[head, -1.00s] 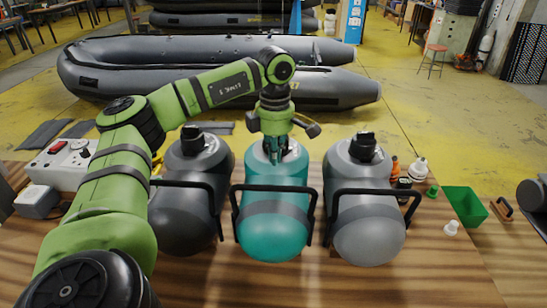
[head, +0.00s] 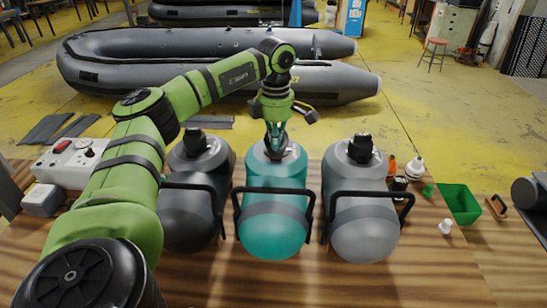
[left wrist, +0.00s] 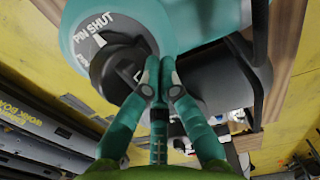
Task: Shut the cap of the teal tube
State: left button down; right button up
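The teal tube (head: 272,238) stands in the middle of a row of three on the wooden table, with a black carrying bar across its front. My left gripper (head: 274,147) points down at the top of the tube. In the left wrist view its teal fingertips (left wrist: 157,72) are drawn close together at the cap's edge and overlap it; nothing shows clearly between them. Whether they touch the cap is unclear. My right gripper is out of view.
A dark grey tube (head: 190,215) stands left of the teal one, a light grey tube (head: 365,232) right. Small bottles (head: 414,168) and a green bin (head: 460,203) stand at right. Grey boats (head: 120,68) lie behind.

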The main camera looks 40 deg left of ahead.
pick_arm(q)
jog(key=shift+w+a+r+p, duration=0.35)
jog(key=shift+w+a+p, duration=0.4)
jog(key=shift+w+p, duration=0.15)
jog(key=shift+w+a+f, duration=0.1)
jog(key=shift+w+a, duration=0.15)
jog(key=shift+w, duration=0.1)
jog(key=shift+w+a+p, duration=0.25)
jog(key=shift+w+p, duration=0.05)
jog(key=shift+p, duration=0.2)
jog(key=shift+w+a+f+p, duration=0.25)
jog(key=shift+w+a+p, duration=0.15)
jog(key=shift+w+a, duration=0.2)
jog(key=shift+w+a, duration=0.1)
jog(key=shift+a, duration=0.1)
